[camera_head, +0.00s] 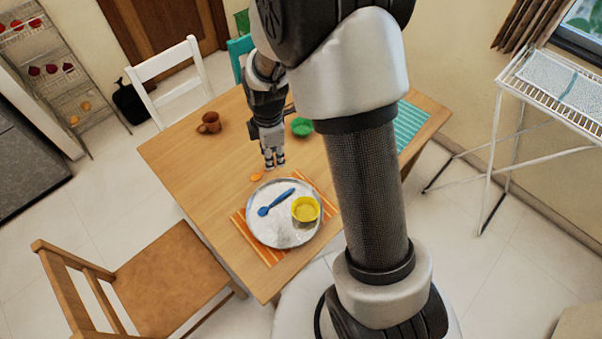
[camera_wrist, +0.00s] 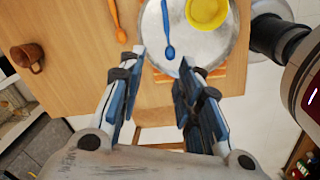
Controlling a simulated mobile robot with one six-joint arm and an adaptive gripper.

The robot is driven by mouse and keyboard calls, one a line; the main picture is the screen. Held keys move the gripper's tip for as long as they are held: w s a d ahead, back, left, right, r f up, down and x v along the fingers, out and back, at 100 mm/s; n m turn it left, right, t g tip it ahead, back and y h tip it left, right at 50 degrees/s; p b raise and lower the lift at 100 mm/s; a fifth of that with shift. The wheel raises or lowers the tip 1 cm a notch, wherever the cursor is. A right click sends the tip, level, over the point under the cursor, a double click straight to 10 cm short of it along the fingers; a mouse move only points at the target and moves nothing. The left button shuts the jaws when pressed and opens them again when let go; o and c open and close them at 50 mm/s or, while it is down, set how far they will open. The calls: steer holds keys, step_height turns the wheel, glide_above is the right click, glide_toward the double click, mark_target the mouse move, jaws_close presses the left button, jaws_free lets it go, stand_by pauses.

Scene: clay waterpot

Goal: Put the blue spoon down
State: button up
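The blue spoon (camera_head: 275,203) lies on a round silver tray (camera_head: 268,232), left of a yellow bowl (camera_head: 305,209). In the wrist view the spoon (camera_wrist: 167,28) shows at the top, with its bowl end towards my gripper and the far end of its handle cut off by the frame edge. My gripper (camera_head: 274,163) is above the table, behind the tray in the head view, apart from the spoon. In the wrist view its two fingers (camera_wrist: 162,60) are spread, with nothing between them.
An orange spoon (camera_wrist: 117,20) lies on the table beside the tray. A brown mug (camera_head: 209,122) and a green bowl (camera_head: 302,127) stand farther back. The tray rests on an orange striped placemat (camera_head: 240,222).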

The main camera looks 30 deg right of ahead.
steer(key=s+r+m+t, duration=0.1)
steer(key=s+r+m, duration=0.3)
steer(key=r, duration=0.6)
steer(key=s+a+r+m+t, duration=0.1)
steer(key=s+r+m, duration=0.5)
steer(key=s, duration=0.3)
steer(key=s+r+m+t, duration=0.1)
steer(key=s+r+m, duration=0.5)
steer(key=s, duration=0.4)
steer(key=shift+a+r+t, duration=0.25)
steer(key=shift+a+t, duration=0.05)
steer(key=shift+a, duration=0.05)
